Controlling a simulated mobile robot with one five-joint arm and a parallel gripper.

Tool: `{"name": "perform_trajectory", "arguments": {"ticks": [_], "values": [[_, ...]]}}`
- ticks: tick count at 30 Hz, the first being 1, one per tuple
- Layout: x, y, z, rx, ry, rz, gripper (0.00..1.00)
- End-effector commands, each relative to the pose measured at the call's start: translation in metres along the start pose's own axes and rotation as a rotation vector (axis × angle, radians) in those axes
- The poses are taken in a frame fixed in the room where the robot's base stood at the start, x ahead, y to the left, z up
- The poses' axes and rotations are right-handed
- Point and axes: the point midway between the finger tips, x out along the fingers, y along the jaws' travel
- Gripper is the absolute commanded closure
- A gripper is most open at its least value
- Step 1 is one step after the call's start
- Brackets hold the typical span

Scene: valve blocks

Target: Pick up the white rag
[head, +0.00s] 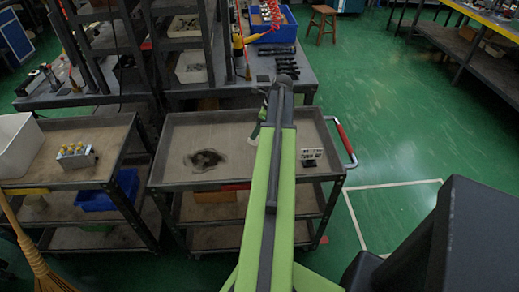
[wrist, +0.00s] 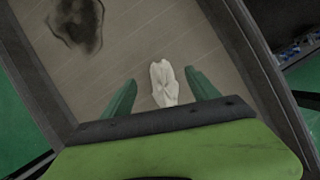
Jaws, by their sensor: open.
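The white rag (wrist: 164,84) is a small crumpled bundle on the grey-brown cart top (wrist: 140,38) in the wrist view. My gripper (wrist: 160,78) is open, with one green finger on each side of the rag and a visible gap to both. The rag's near end is hidden behind my gripper's body. I cannot tell how high the fingers are above the surface. In the head view, my arm reaches over the cart top (head: 225,127) and hides most of my gripper.
The cart top has a raised rim and a dark stain (head: 206,159) to the left. A second cart on the left holds a valve block (head: 77,156) and a white bin (head: 17,143).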

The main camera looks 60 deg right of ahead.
Motion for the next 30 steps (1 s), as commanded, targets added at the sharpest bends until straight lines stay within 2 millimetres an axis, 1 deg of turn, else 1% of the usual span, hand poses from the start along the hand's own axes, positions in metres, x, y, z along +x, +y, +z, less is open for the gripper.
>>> {"name": "perform_trajectory", "arguments": {"ticks": [1, 5, 7, 15, 16, 23, 26, 30], "values": [[0.007, 0.000, -0.001, 0.000, 0.000, 0.000, 0.31], [0.005, 0.000, 0.000, 0.001, 0.000, -0.001, 0.31], [0.011, 0.000, -0.001, 0.000, 0.000, -0.001, 0.31], [0.056, 0.000, -0.006, 0.000, 0.000, -0.001, 0.31], [0.058, 0.000, -0.006, 0.000, 0.000, -0.001, 0.31], [0.056, 0.000, -0.003, 0.001, 0.000, -0.001, 0.31], [0.056, 0.000, -0.003, 0.001, 0.000, -0.001, 0.41], [0.055, 0.000, -0.004, 0.002, 0.000, -0.001, 0.59]]}}
